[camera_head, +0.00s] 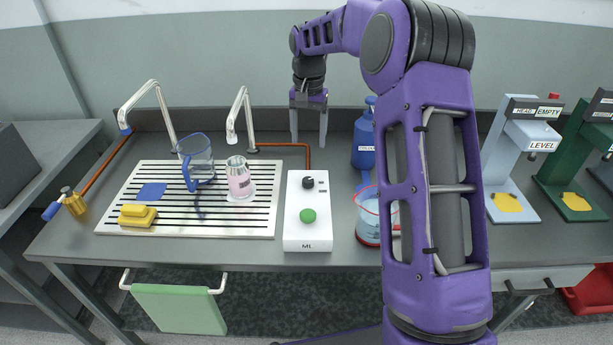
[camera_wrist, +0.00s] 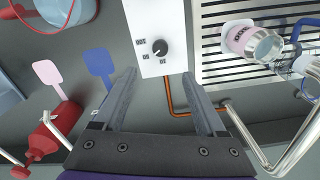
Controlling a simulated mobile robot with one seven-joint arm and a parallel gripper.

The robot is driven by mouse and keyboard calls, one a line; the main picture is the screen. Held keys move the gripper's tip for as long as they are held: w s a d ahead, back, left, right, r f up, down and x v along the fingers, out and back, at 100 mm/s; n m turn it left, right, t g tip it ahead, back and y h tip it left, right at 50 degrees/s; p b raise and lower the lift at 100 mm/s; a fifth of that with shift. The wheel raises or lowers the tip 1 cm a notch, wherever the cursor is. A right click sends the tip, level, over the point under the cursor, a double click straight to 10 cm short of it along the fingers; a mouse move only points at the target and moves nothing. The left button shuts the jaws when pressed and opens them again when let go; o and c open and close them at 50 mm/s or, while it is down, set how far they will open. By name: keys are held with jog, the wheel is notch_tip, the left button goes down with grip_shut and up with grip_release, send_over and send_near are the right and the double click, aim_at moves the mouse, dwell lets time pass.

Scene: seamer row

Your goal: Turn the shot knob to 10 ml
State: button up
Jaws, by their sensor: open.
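The white box (camera_head: 307,238) marked ML stands on the bench, with a black shot knob (camera_head: 308,183) on top and a green button (camera_head: 308,215) nearer the front. The knob also shows in the wrist view (camera_wrist: 159,47), with printed numbers 100, 50 and 10 around it, upside down there. A pale pointer mark on the knob seems to face the 50, but it is too small to be sure. My gripper (camera_head: 308,143) is open and empty, behind and above the box. In the wrist view its fingertips (camera_wrist: 158,76) are apart, with the knob beyond them, untouched.
A slatted drain tray (camera_head: 262,220) with a pink-labelled cup (camera_head: 238,182) and blue-handled jug (camera_head: 196,160) lies left of the box. A blue bottle (camera_head: 364,140) and clear beaker (camera_head: 368,228) stand right. An orange pipe (camera_wrist: 176,108) runs behind the box.

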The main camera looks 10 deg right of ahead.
aim_at(308, 179)
notch_tip(308, 179, down, 13)
jog(key=shift+f+b, duration=0.15)
jog(key=shift+b, duration=0.3)
grip_shut()
